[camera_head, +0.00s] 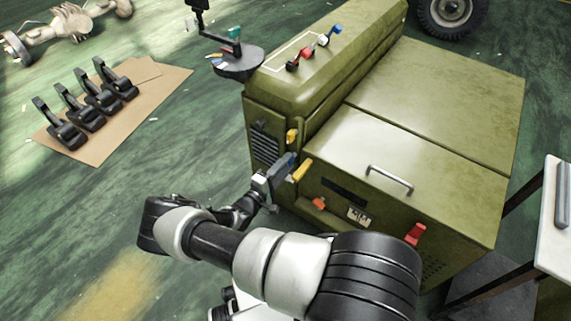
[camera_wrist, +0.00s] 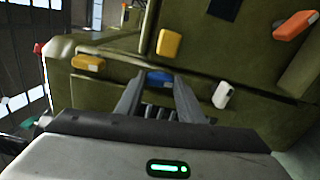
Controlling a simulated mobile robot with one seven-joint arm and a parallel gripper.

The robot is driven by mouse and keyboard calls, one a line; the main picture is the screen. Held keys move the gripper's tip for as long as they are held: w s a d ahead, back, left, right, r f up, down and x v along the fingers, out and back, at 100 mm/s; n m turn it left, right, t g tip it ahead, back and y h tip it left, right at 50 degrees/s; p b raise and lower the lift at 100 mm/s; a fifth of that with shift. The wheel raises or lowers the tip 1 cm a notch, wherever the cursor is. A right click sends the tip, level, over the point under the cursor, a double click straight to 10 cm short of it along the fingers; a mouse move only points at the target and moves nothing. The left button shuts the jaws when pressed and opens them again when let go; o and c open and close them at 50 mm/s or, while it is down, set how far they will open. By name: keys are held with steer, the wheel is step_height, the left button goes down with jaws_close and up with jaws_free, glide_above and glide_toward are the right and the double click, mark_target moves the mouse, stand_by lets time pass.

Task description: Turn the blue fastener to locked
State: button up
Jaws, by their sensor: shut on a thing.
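The blue fastener (camera_wrist: 157,78) sits on the olive-green cabinet's front, between my gripper's fingertips in the wrist view. My gripper (camera_wrist: 155,90) is shut on it, one finger on each side. In the head view my gripper (camera_head: 281,171) reaches the cabinet's (camera_head: 400,130) near corner, beside a yellow fastener (camera_head: 301,170). It mostly hides the blue fastener there. The fingers cover part of the blue fastener, and I cannot read its lock marking.
Yellow (camera_wrist: 168,43), amber (camera_wrist: 88,62), white (camera_wrist: 222,95) and orange (camera_wrist: 297,25) fasteners stand close around my fingers. A red fastener (camera_head: 416,234) and a metal handle (camera_head: 389,178) are farther right. Black pedals (camera_head: 95,95) lie on cardboard at left; a white-topped table (camera_head: 555,200) stands right.

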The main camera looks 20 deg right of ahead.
steer(key=shift+a+m, duration=0.1)
steer(key=shift+m, duration=0.5)
steer(key=o, duration=0.8)
steer(key=p+v, duration=0.2)
steer(key=v, duration=1.5)
steer(key=shift+s+a, duration=0.1)
steer(key=shift+a, duration=0.1)
